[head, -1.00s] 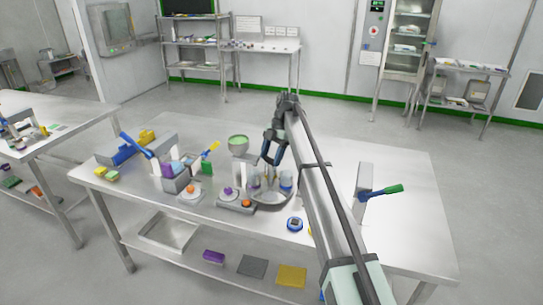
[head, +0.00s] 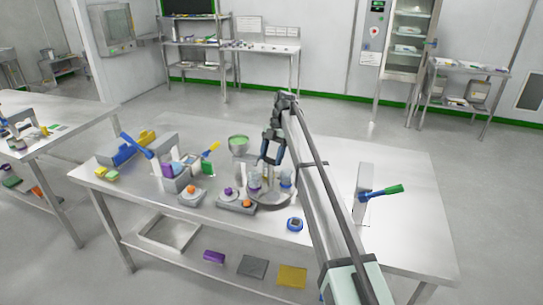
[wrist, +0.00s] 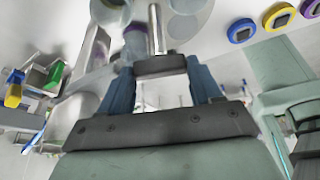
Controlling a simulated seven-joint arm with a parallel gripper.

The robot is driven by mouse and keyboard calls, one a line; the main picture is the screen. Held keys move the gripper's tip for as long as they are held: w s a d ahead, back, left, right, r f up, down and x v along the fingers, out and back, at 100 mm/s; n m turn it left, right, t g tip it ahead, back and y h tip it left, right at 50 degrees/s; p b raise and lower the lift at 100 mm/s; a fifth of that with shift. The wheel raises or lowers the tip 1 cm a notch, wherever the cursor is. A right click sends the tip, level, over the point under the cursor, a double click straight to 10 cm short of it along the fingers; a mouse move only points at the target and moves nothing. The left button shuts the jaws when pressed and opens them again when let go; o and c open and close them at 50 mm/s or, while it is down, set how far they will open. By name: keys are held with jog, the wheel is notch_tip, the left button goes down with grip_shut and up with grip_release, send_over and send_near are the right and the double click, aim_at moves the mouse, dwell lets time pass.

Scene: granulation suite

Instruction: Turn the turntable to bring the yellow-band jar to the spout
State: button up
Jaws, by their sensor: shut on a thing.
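The grey turntable (head: 272,204) is near the front middle of the table. One jar (head: 254,184), with a purplish band, stands at its left; another jar (head: 286,181), with a blue band, is at its right. I cannot make out a yellow band on any jar now. A hopper with a green inside (head: 238,141) stands just behind; its spout is hard to make out. My gripper (head: 268,160) reaches down over the turntable.
A block with orange and purple knobs (head: 237,204) sits close to the left.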

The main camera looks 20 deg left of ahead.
jog(key=o, duration=1.5)
jog(key=shift+a, duration=0.1)
